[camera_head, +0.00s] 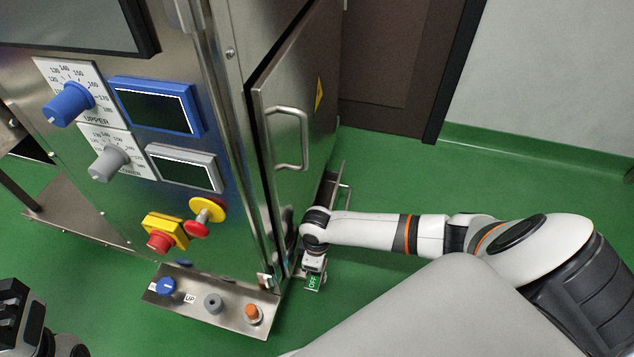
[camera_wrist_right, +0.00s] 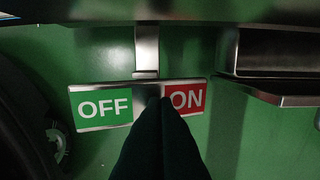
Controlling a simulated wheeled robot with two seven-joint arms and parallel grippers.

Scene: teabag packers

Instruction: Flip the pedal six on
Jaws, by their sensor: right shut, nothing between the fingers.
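The pedal is a metal rocker plate (camera_wrist_right: 150,86) with a green OFF label (camera_wrist_right: 101,107) on its left half and a red ON label (camera_wrist_right: 192,97) on its right half. It hangs on a short metal stem. The green OFF half (camera_head: 312,282) also shows low beside the machine in the head view. My right gripper (camera_wrist_right: 165,102) is shut and empty, its dark fingers in front of the plate's middle and partly over the ON label. I cannot tell whether they touch it. My left gripper (camera_head: 12,305) is at the lower left, away from the pedal, its jaw opening unclear.
The steel machine has blue (camera_head: 70,104) and grey (camera_head: 108,162) knobs, a red button (camera_head: 159,242) and a lower panel (camera_head: 205,312) with small controls. Its cabinet door (camera_head: 295,95) with a handle stands above my right wrist. Green floor is free to the right.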

